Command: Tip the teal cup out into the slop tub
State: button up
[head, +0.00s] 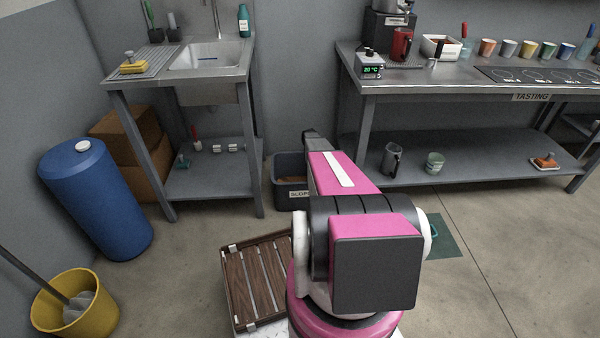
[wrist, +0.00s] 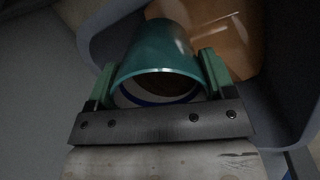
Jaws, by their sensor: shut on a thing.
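The teal cup (wrist: 157,52) is between the two green fingers of my gripper (wrist: 158,74) in the wrist view, and the gripper is shut on it. Its rim faces the wrist camera; I see a white inside with a blue ring and something dark brown within. The slop tub (wrist: 287,101) lies beyond the cup, with brown contents in it. In the head view the grey tub (head: 281,184) stands on the floor, partly hidden by my pink arm. The cup and my gripper's fingers are hidden there.
A sink table (head: 255,73) stands left of the tub and a tasting bench (head: 440,85) right of it. A slatted wooden rack (head: 252,280) is in front. A blue barrel (head: 97,205) and yellow bucket (head: 90,318) are at left.

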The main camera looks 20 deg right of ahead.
jog(key=shift+s+a+f+h, duration=0.1)
jog(key=shift+a+f+h, duration=0.15)
jog(key=shift+f, duration=0.25)
jog(key=shift+s+a+f+h, duration=0.1)
jog(key=shift+a+f+h, duration=0.15)
jog(key=shift+f, duration=0.2)
jog(key=shift+a+r, duration=0.15)
jog(key=shift+r, duration=0.1)
jog(key=shift+s+a+r+t+h, duration=0.2)
jog(key=shift+a+t+h, duration=0.2)
jog(key=shift+h, duration=0.2)
jog(key=shift+s+a+r+t+h, duration=0.1)
jog(key=shift+a+r+t+h, duration=0.05)
jog(key=shift+a+h, duration=0.3)
jog(key=shift+s+a+r+t+h, duration=0.15)
jog(key=shift+a+h, duration=0.1)
jog(key=shift+h, duration=0.3)
jog(key=shift+a+r+t+h, duration=0.3)
jog(key=shift+r+h, duration=0.05)
jog(key=shift+h, duration=0.35)
jog(key=shift+s+a+r+t+h+p, duration=0.15)
jog(key=shift+r+t+h+p, duration=0.15)
jog(key=shift+h, duration=0.5)
jog(key=shift+w+a+r+t+h+p, duration=0.1)
jog(key=shift+r+t+h+p, duration=0.15)
jog(key=shift+h, duration=0.55)
dwell(0.3)
